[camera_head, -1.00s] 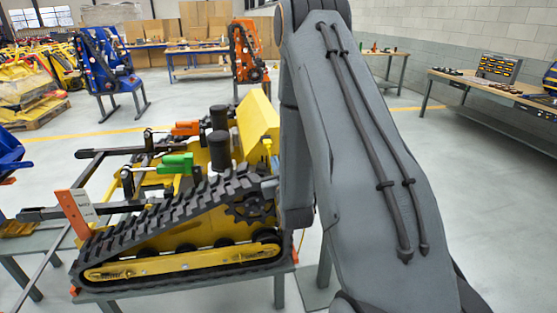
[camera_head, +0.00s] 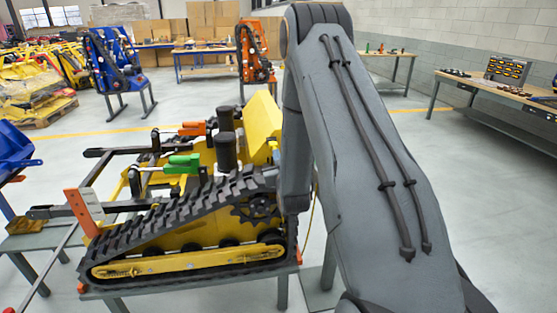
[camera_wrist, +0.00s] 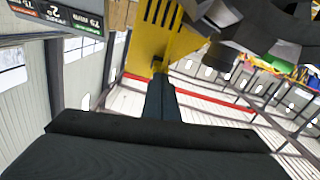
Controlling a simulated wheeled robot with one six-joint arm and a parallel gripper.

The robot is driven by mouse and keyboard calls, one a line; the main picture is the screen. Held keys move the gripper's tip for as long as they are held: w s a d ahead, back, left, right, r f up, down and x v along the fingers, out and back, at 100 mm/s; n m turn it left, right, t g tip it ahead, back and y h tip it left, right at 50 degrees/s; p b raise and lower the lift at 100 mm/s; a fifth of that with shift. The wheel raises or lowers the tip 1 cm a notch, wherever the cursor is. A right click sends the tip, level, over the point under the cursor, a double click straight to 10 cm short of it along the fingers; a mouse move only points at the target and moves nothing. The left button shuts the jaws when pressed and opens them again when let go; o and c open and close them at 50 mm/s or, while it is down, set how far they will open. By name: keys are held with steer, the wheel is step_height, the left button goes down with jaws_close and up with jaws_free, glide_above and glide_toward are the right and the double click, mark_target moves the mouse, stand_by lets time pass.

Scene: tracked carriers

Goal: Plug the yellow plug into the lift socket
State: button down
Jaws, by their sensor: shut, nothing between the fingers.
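The tracked carrier (camera_head: 180,265) stands on a grey stand, with a yellow body and black track. A thin yellow cable (camera_head: 312,212) hangs below, partly hidden by my arm. My arm hides the gripper in the head view. I cannot make out the lift socket.
Green (camera_head: 182,164) and orange (camera_head: 193,128) handled parts sit on the carrier. A dark label plate (camera_wrist: 62,14) shows at the wrist view's top left, with black track parts (camera_wrist: 265,30) at the right. A workbench (camera_head: 500,90) stands right; the floor between is clear.

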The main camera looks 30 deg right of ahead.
steer(key=shift+w+d+r+b, duration=0.15)
steer(key=shift+w+b, duration=0.15)
steer(key=shift+w, duration=0.15)
stand_by(0.6)
steer(key=shift+s, duration=0.1)
steer(key=b+v, duration=0.2)
steer(key=v, duration=0.8)
steer(key=s+a+f+g+y+b, duration=0.1)
steer(key=s+a+f+g+y, duration=0.35)
steer(key=a+g, duration=0.5)
steer(key=s+a+g, duration=0.3)
steer(key=s+a, duration=0.1)
steer(key=s, duration=0.5)
steer(key=s+a+r+n+g+b, duration=0.1)
steer(key=s+a+g, duration=0.2)
steer(key=s, duration=0.7)
steer(key=shift+s+a, duration=0.2)
steer(key=shift+a, duration=0.25)
